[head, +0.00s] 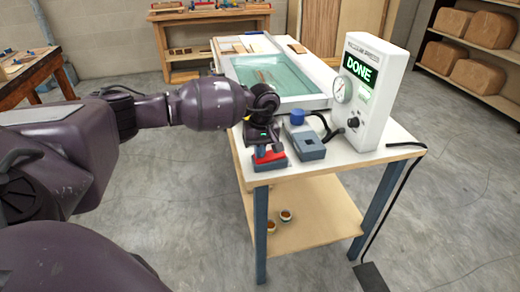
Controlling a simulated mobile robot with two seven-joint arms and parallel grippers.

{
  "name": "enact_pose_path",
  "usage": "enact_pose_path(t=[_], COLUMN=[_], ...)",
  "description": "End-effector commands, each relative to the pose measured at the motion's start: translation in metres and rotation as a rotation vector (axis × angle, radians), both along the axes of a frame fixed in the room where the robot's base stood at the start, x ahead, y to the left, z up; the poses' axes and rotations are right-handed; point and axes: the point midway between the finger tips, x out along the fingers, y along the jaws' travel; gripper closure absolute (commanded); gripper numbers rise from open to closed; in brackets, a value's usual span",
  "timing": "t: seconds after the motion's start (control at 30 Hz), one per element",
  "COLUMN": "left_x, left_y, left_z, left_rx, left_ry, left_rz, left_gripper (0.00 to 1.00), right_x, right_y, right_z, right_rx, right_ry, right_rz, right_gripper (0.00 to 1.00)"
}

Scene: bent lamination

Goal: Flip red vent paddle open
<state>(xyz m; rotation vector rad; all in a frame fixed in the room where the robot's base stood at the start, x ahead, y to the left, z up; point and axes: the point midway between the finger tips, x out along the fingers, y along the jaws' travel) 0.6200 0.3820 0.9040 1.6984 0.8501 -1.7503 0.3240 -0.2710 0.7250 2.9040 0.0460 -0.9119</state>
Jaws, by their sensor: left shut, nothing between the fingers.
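The red vent paddle (269,157) sits on a small grey base at the front left corner of the white-topped table. My left gripper (264,146) is right above the paddle, pointing down, with its fingers shut and nothing between them. The fingertips are close to the paddle, and I cannot tell whether they touch it. The gripper hides part of the paddle, so its exact angle is unclear. My right gripper is not in view.
A grey block with a blue knob (297,117) stands just right of the paddle. A white vacuum box (371,112) with a gauge shows "DONE". A teal-covered tray (310,104) lies behind. A black cable (395,195) hangs at the right edge.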

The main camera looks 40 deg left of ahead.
Motion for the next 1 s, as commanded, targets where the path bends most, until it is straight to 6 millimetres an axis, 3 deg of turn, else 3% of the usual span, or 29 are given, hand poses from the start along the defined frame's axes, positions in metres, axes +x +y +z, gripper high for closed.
enact_pose_path(t=[0.5,0.93,1.0], left_x=[0.000,0.000,-0.001], left_y=[0.000,0.000,-0.001], left_z=[0.016,0.016,0.024], left_rx=[0.002,0.001,0.001], left_ry=[-0.001,0.001,-0.003], left_rz=[0.000,0.000,0.000], left_gripper=[1.00,1.00,1.00], right_x=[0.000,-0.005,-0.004], right_y=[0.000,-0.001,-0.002], right_z=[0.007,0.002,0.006], right_rx=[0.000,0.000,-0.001], right_ry=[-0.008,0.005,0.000], right_rz=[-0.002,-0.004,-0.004], right_gripper=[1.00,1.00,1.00])
